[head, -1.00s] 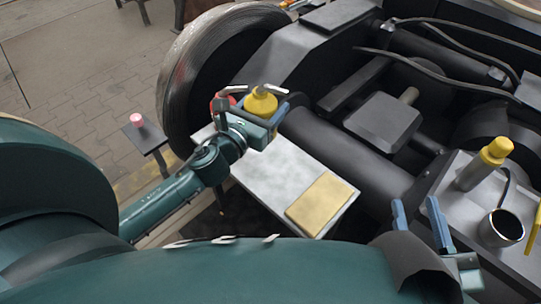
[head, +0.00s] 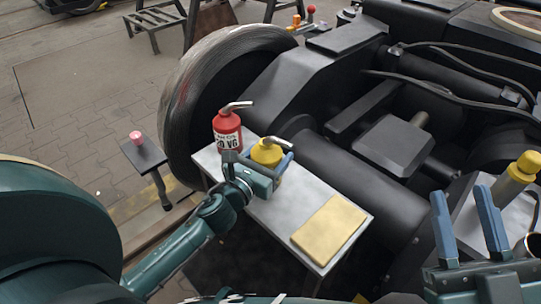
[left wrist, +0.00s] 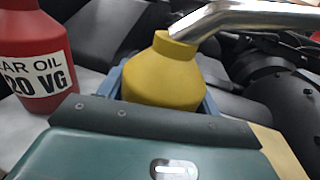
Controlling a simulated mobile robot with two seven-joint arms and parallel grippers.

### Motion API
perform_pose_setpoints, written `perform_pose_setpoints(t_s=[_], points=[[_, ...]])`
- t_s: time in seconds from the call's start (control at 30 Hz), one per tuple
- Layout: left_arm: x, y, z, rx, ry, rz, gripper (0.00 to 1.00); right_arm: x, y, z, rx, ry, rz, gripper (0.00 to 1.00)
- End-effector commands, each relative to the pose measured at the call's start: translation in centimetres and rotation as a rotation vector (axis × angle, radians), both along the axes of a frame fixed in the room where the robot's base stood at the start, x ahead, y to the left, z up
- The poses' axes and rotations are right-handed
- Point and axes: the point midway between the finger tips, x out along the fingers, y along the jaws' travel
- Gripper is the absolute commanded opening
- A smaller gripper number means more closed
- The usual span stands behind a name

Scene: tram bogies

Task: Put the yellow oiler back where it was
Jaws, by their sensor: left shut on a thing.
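The yellow oiler (head: 267,152) has a bent metal spout and is upright at the far end of a grey shelf (head: 283,215). My left gripper (head: 270,166) is shut around its body; the left wrist view shows the oiler (left wrist: 165,75) between the blue fingers. I cannot tell whether its base touches the shelf. A red oiler (head: 228,130) with a white label stands just left of it, also in the left wrist view (left wrist: 32,60). My right gripper (head: 470,225) is at the lower right, its two blue fingers apart with nothing visible between them.
A tan pad (head: 329,229) lies on the near end of the shelf. A large wheel (head: 205,85) stands behind the red oiler. A small stand (head: 143,154) with a pink item is at left. A yellow-capped grey cylinder (head: 515,178) stands at right near a dark cup.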

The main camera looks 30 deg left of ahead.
Motion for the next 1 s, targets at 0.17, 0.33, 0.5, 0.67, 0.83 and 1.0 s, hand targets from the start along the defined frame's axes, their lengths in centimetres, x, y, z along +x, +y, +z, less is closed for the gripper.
perform_pose_setpoints(t_s=[0.17, 0.33, 0.5, 0.67, 0.83, 1.0], points=[[0.0, 0.0, -0.3, 0.001, -0.001, 0.000, 0.66, 0.0, 0.0, 0.3, -0.002, -0.026, 0.000, 0.36], [0.0, 0.0, -0.3, 0.001, 0.000, 0.000, 0.80, 0.0, 0.0, 0.3, -0.002, -0.025, 0.000, 0.36], [0.0, 0.0, -0.3, 0.000, 0.000, 0.000, 0.85, 0.0, 0.0, 0.3, -0.002, -0.025, 0.000, 0.36], [0.0, 0.0, -0.1, 0.000, -0.001, 0.000, 0.85, 0.1, 0.0, 0.5, -0.002, -0.023, 0.000, 0.36], [-1.4, 0.1, 0.0, -0.001, 0.002, 0.000, 0.85, 0.0, 0.0, 0.0, -0.003, 0.012, 0.000, 0.36], [-4.7, 0.5, -0.1, -0.003, 0.004, 0.002, 0.85, 0.0, 0.0, -0.5, 0.000, 0.048, 0.001, 0.36]])
